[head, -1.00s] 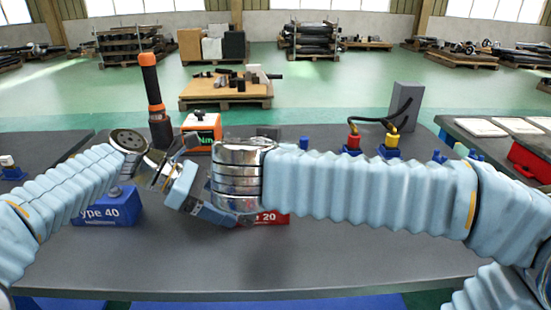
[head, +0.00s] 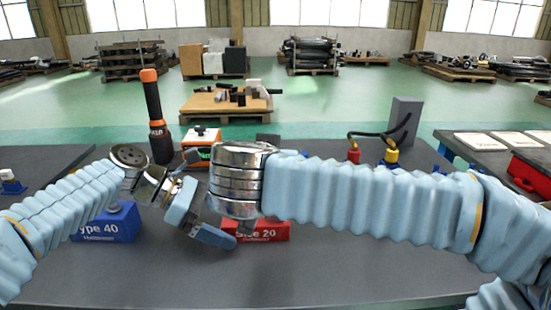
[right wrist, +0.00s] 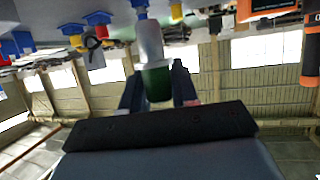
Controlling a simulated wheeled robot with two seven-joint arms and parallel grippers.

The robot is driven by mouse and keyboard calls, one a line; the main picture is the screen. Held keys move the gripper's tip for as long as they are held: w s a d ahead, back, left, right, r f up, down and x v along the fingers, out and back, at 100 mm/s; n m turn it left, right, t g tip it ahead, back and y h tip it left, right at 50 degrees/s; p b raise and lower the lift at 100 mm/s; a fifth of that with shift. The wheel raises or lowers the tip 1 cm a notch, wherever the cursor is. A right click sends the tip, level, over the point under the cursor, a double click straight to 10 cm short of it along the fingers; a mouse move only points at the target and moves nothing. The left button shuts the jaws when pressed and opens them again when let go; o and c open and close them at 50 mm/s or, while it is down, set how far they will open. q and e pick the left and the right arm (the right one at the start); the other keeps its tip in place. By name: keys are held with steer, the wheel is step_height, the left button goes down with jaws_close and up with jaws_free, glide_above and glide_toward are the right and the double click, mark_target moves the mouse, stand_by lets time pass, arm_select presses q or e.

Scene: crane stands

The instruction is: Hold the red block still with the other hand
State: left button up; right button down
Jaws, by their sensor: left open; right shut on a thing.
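The red block (head: 268,232), marked with a 20, sits on the dark grey table, partly covered by my right wrist and a left finger. My left gripper (head: 212,218) is open, tilted down just left of it. Its lower finger overlaps the block's left end in the picture; I cannot tell whether they touch. My right arm crosses from the right, its silver wrist above the block; its gripper is mostly hidden in the head view. In the right wrist view, my right gripper (right wrist: 160,85) is shut on a white and green round piece (right wrist: 154,60). Its lower end is unclear.
A blue block (head: 107,226) marked 40 stands left under my left arm. Behind are a black and orange tool (head: 157,125), an orange and white box (head: 200,148) and a grey upright block (head: 405,120) with cables. The front of the table is clear.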

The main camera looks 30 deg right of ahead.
arm_select(q)
steer(key=v, duration=1.1)
steer(key=shift+w+a+r, duration=0.1)
steer(key=shift+w+r, duration=0.05)
steer(key=shift+w+a+r, duration=0.1)
steer(key=shift+a+r, duration=0.05)
steer(key=shift+a, duration=0.1)
